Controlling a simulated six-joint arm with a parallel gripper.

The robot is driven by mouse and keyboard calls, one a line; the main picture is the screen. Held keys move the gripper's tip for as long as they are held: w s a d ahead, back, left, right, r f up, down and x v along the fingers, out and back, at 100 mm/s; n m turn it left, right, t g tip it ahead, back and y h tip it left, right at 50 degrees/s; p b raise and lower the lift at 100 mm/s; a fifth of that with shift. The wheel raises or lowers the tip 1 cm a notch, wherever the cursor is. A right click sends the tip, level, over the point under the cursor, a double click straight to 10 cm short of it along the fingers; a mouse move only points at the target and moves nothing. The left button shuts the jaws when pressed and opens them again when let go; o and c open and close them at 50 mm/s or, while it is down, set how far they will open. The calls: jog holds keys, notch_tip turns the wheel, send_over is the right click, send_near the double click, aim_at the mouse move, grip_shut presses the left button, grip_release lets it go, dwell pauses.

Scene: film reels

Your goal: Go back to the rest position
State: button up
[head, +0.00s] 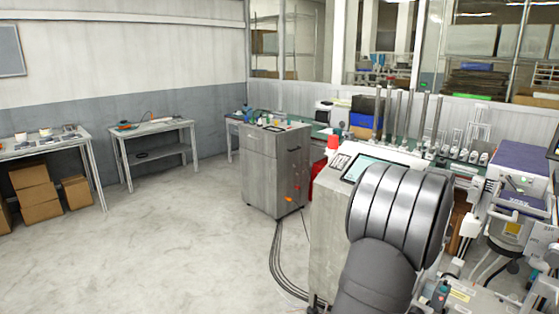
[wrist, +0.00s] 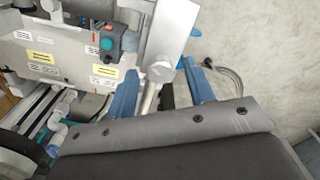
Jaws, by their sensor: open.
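My gripper (wrist: 160,66) shows in the wrist view as two blue fingers standing apart, above the grey wrist housing along the bottom. The fingers are open. A pale grey machine arm or lever and a metal rod show in the gap beyond them, and I see nothing gripped. In the head view, the grey banded part of my arm fills the lower right, and the gripper itself is not visible there. No film reel can be made out for certain. A dark rounded thing (wrist: 18,150) at the wrist view's left edge is cut off, and I cannot tell what it is.
A machine panel (wrist: 60,45) with labels and a green button (wrist: 106,44) is close by. In the head view, a long machine bench (head: 400,155) with upright rods runs behind my arm. A grey cabinet (head: 262,170) and a side table (head: 150,130) stand farther left. Open floor (head: 170,240) lies left.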

jog(key=shift+n, duration=1.6)
jog(key=m, duration=0.8)
jog(key=shift+m, duration=0.8)
